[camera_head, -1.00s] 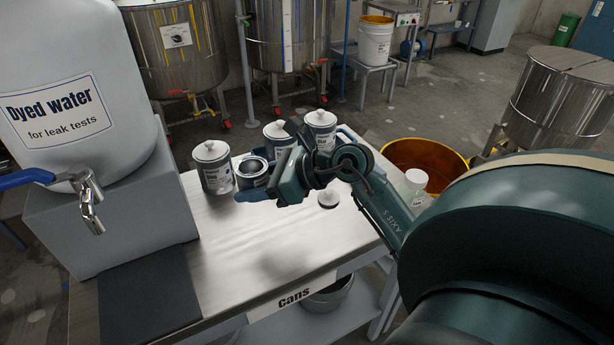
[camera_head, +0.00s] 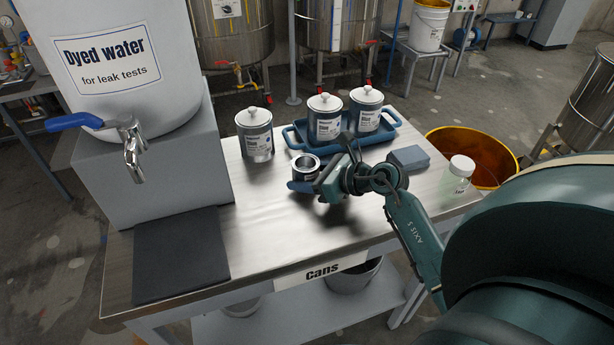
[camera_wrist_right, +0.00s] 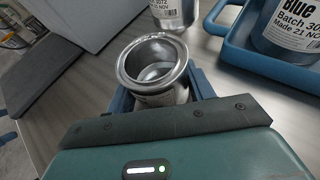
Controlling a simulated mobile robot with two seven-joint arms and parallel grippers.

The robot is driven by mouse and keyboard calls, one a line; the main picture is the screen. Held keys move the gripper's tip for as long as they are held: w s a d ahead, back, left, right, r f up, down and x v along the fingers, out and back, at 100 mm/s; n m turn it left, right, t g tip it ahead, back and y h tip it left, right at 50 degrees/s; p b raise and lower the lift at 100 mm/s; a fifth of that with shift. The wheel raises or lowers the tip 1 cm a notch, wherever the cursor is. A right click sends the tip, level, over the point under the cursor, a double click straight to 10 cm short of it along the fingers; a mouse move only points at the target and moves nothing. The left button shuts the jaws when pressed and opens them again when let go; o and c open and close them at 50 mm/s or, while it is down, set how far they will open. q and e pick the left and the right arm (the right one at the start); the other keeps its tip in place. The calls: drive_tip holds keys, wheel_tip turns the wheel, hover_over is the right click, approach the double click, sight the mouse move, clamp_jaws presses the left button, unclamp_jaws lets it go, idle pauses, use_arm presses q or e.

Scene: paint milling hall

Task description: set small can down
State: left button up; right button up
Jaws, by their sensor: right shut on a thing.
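The small can (camera_head: 305,166) is an open, lidless metal can with a pale label. My right gripper (camera_head: 303,186) is shut on it, with blue fingers on either side. In the right wrist view the can (camera_wrist_right: 155,68) sits upright between the fingers (camera_wrist_right: 160,103), its wide rim and empty-looking inside facing up. It is over the steel table (camera_head: 270,220), in front of the lidded cans. I cannot tell whether its base touches the table. My left gripper is not in view.
A lidded can (camera_head: 255,135) stands behind and left of the small can. A blue tray (camera_head: 392,133) behind holds two lidded cans (camera_head: 325,117). A dark mat (camera_head: 180,253) lies left; the front middle is clear.

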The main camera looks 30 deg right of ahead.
drive_tip(key=shift+f, duration=0.2)
drive_tip(key=shift+f, duration=0.15)
drive_tip(key=o, duration=1)
drive_tip(key=shift+c, duration=0.2)
drive_tip(key=shift+r, duration=0.35)
drive_tip(key=v, duration=1)
drive_tip(key=shift+s+d+b, duration=0.25)
drive_tip(key=shift+s+b, duration=0.1)
drive_tip(key=shift+b, duration=0.05)
drive_tip(key=shift+s+d+r, duration=0.25)
drive_tip(key=shift+s, duration=0.25)
